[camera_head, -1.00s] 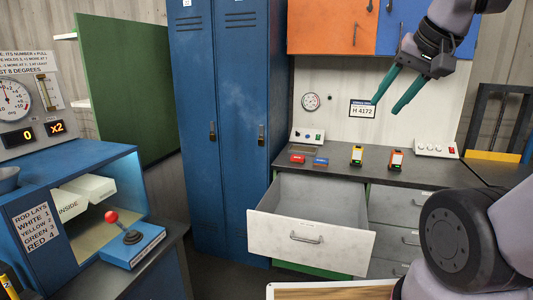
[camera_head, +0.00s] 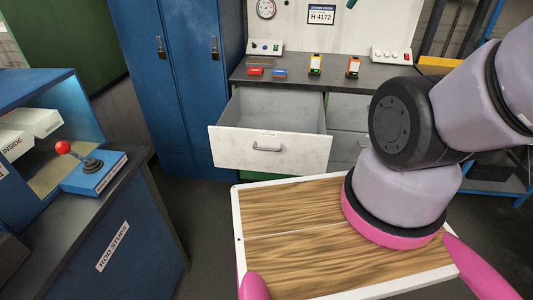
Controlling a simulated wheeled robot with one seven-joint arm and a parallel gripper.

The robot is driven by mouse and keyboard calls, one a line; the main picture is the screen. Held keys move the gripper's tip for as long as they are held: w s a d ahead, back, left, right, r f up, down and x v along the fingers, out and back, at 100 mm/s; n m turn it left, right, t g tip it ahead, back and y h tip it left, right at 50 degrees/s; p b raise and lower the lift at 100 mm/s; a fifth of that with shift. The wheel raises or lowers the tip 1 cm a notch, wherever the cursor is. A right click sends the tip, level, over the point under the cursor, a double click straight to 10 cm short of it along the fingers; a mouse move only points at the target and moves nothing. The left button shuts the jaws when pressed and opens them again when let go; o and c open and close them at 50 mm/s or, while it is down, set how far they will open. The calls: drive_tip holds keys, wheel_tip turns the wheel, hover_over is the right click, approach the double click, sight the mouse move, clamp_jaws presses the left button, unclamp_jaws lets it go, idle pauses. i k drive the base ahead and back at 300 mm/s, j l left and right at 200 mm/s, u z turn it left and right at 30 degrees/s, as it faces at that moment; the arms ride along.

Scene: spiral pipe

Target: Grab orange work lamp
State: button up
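A small upright orange device (camera_head: 353,67) with a pale front stands on the dark counter (camera_head: 385,78), right of the middle; it looks like the orange work lamp. A similar yellow device (camera_head: 315,65) stands to its left. Of my gripper only a teal fingertip (camera_head: 351,3) shows at the top edge, above and apart from the orange device. The rest of the gripper is out of frame, so its opening is hidden.
A grey drawer (camera_head: 270,147) stands open below the counter, with free space inside. Red (camera_head: 256,72) and blue (camera_head: 279,73) blocks lie left of the lamps. A switch box (camera_head: 391,54) stands to the right. Blue lockers (camera_head: 175,80) are at the left.

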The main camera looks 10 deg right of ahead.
sight(354, 62)
drive_tip(key=i+l, duration=0.1)
drive_tip(key=l, duration=0.7)
drive_tip(key=i+l+z, duration=0.1)
drive_tip(key=l, duration=0.3)
drive_tip(key=i+l, duration=0.15)
drive_tip(key=l, duration=0.25)
drive_tip(key=i+l, duration=0.2)
drive_tip(key=i, duration=0.15)
drive_tip(key=i+l+z, duration=0.1)
drive_tip(key=i, duration=0.65)
